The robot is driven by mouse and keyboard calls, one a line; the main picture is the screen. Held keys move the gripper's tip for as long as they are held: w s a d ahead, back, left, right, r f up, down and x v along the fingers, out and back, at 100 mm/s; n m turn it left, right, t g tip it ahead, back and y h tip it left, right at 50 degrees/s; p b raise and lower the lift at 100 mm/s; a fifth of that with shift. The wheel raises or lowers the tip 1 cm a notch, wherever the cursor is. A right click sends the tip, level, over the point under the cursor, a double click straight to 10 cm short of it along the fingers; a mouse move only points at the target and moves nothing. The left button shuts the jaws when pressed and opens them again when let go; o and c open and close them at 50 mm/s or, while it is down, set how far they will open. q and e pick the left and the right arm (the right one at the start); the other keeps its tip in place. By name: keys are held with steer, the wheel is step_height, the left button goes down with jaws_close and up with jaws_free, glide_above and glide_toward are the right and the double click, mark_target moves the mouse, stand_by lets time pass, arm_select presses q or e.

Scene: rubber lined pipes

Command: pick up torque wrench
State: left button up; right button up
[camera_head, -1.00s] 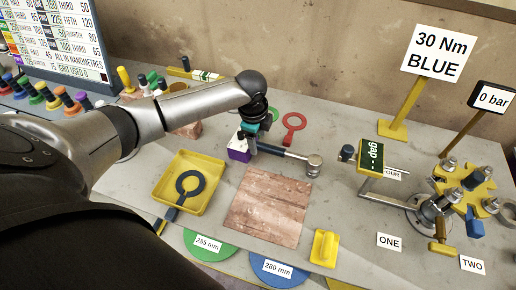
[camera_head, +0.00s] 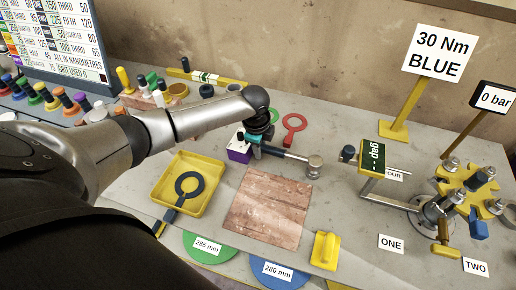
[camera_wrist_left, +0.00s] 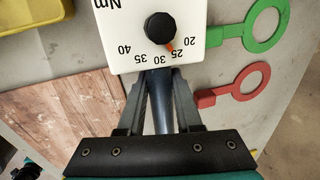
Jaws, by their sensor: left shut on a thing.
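The torque wrench (camera_head: 287,154) has a dark shaft and a silver head (camera_head: 314,166) at its right end, and it lies over the bench behind the brown square mat. My left gripper (camera_head: 252,143) is at the wrench's left part. In the left wrist view, the fingers of the gripper (camera_wrist_left: 160,78) are shut on a dark bar (camera_wrist_left: 160,105), the wrench's handle. Just beyond the fingertips is a white dial box (camera_wrist_left: 188,18) with a black knob, its red pointer near 25. Whether the wrench still touches the bench I cannot tell. My right gripper is not in view.
A yellow tray (camera_head: 208,203) with a dark ring tool stands front left. The brown mat (camera_head: 267,208) lies in front. A red ring tool (camera_head: 293,127) lies behind the wrench. A pipe flange fixture (camera_head: 465,190) and a gap sign (camera_head: 373,158) stand at right.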

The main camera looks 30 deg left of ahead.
arm_select(q)
jaws_close()
stand_by(0.8)
